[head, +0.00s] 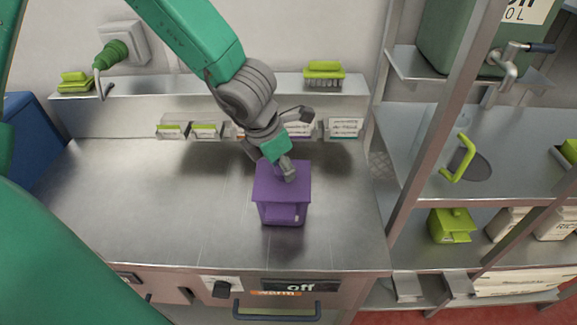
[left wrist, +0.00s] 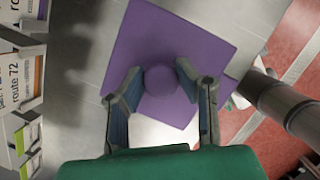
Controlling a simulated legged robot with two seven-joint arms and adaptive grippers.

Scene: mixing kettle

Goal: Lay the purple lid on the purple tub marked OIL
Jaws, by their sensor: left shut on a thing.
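The square purple lid (head: 268,189) lies over the purple tub (head: 267,213) on the steel worktop in the head view. My left gripper (head: 286,172) comes down from above and is shut on the lid's round knob. In the left wrist view the lid (left wrist: 180,35) fills the middle, with the knob (left wrist: 162,83) between my left gripper's fingers (left wrist: 163,88). I cannot tell whether the lid rests on the tub or hangs just above it. No OIL marking is readable on the tub. My right gripper is not in view.
The steel worktop (head: 150,200) is clear around the tub. Small labelled boxes (head: 343,128) stand along its back, below a ledge with a green brush (head: 324,75). A metal post (head: 440,130) and shelves stand at the right, with a yellow-green tub (head: 450,226) on a lower shelf.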

